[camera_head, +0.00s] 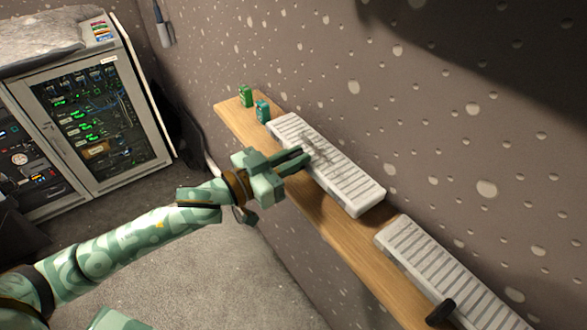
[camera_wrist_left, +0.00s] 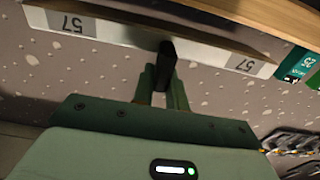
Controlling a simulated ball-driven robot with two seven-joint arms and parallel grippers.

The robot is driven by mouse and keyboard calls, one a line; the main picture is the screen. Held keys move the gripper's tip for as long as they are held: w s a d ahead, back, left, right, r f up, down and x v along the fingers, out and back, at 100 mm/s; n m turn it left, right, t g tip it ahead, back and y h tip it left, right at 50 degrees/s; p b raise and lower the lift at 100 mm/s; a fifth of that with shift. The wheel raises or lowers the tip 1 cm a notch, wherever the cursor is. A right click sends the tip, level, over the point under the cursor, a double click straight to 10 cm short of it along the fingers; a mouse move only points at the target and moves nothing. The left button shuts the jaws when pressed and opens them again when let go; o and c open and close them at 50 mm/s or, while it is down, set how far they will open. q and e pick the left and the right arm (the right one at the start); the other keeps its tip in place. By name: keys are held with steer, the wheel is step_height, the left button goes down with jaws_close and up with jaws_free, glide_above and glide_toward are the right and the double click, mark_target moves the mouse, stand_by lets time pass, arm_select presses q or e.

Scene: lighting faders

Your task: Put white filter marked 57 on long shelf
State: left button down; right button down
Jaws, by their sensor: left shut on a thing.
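The white slatted filter (camera_head: 340,178), with 57 on both ends of its front face in the left wrist view (camera_wrist_left: 110,30), lies along and over the long wooden shelf (camera_head: 325,222). The shelf also shows in the left wrist view (camera_wrist_left: 285,18). A dark gap shows between part of the filter and the shelf; I cannot tell whether they touch. My left gripper (camera_head: 304,158) is at the filter's front side. Its fingers (camera_wrist_left: 165,88) are shut on the filter's black handle (camera_wrist_left: 167,58). My right gripper is not in view.
A second white slatted filter (camera_head: 440,268) with a black handle (camera_head: 440,313) lies further right on the shelf, with a small gap between the two. Two small green items (camera_head: 246,95) (camera_head: 263,111) stand at the shelf's far end. An equipment rack (camera_head: 95,118) stands at left.

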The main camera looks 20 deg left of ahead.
arm_select(q)
step_height(320, 180, down, 3)
steer(key=shift+d+r, duration=0.1)
steer(key=shift+r, duration=0.1)
steer(key=shift+s+r, duration=0.1)
steer(key=c, duration=1.4)
jaws_free()
